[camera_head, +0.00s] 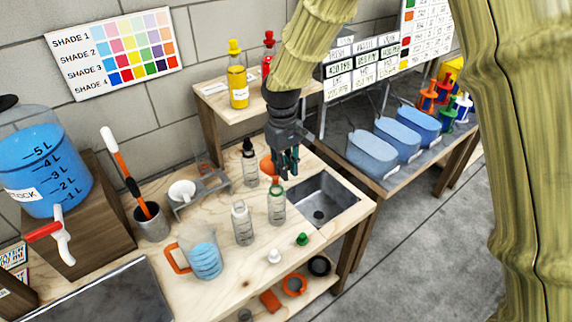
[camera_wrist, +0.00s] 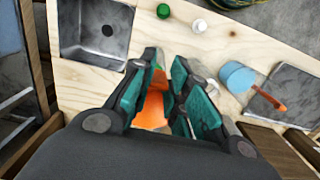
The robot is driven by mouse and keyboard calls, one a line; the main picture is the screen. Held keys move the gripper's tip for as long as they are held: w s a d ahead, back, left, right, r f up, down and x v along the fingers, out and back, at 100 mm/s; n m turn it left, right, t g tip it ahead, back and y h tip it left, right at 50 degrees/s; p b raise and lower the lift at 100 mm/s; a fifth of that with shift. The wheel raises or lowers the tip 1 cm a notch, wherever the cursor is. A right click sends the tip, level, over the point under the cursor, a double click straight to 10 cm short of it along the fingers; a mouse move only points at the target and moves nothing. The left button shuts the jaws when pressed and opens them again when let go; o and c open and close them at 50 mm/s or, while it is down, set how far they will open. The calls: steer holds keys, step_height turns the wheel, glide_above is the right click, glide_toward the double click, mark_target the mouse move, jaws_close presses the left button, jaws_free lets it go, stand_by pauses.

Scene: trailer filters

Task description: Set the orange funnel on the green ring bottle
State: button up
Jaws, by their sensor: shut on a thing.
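The orange funnel (camera_head: 267,165) is held in my gripper (camera_head: 287,166), which is shut on it. In the wrist view the funnel (camera_wrist: 153,105) shows between the teal-padded fingers (camera_wrist: 162,80). The green ring bottle (camera_head: 277,208) is a clear bottle with a green ring at its neck, upright on the wooden bench. My gripper and the funnel are just above and behind its neck in the head view. Whether the funnel touches the bottle I cannot tell. The fingers hide part of the funnel, and I cannot make out the bottle clearly in the wrist view.
Close by stand a clear bottle (camera_head: 242,224) and a black-topped dropper bottle (camera_head: 249,164). A sink (camera_head: 322,200) lies to the right. A blue-filled jug (camera_head: 205,258) stands front left. A white cap (camera_head: 274,256) and green cap (camera_head: 302,239) lie near the front edge.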

steer(key=shift+w+f+b, duration=0.15)
steer(key=shift+w+f, duration=0.15)
steer(key=shift+f, duration=0.2)
steer(key=shift+w+f+b, duration=0.15)
steer(key=shift+w+f, duration=0.1)
steer(key=shift+f, duration=0.25)
steer(key=shift+s, duration=0.35)
steer(key=shift+s+r+p, duration=0.2)
steer(key=shift+s+p, duration=0.1)
steer(key=shift+s, duration=0.05)
steer(key=shift+s, duration=0.15)
stand_by(0.3)
steer(key=shift+f, duration=0.6)
stand_by(0.6)
